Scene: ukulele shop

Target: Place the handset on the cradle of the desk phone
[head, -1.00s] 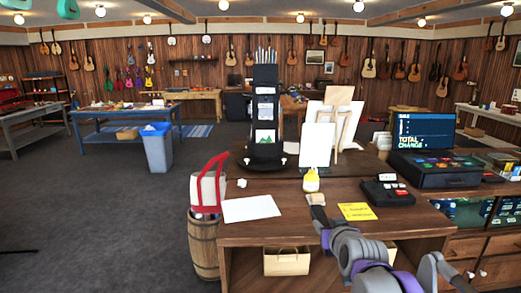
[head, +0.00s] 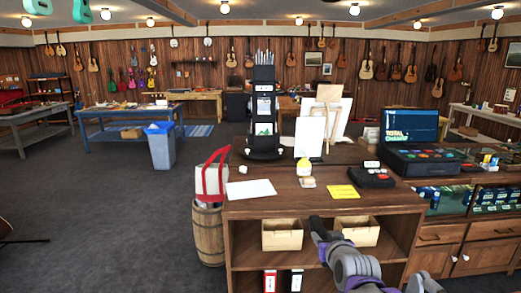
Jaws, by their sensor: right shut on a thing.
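A dark device with light and red keys (head: 371,178) sits on the wooden counter (head: 300,205), right of the yellow note. It may be the desk phone, but it is too small to be sure, and I cannot make out a cradle or a handset. My right gripper (head: 318,226) is in front of the counter's front edge, left of and nearer than the device. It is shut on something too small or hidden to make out. My left gripper is not in view.
On the counter are a white sheet (head: 251,188), a yellow note (head: 344,191), a yellow bottle (head: 304,167) and a small tan block (head: 307,182). A cash register (head: 415,160) stands at the right. A barrel (head: 208,233) stands at the left.

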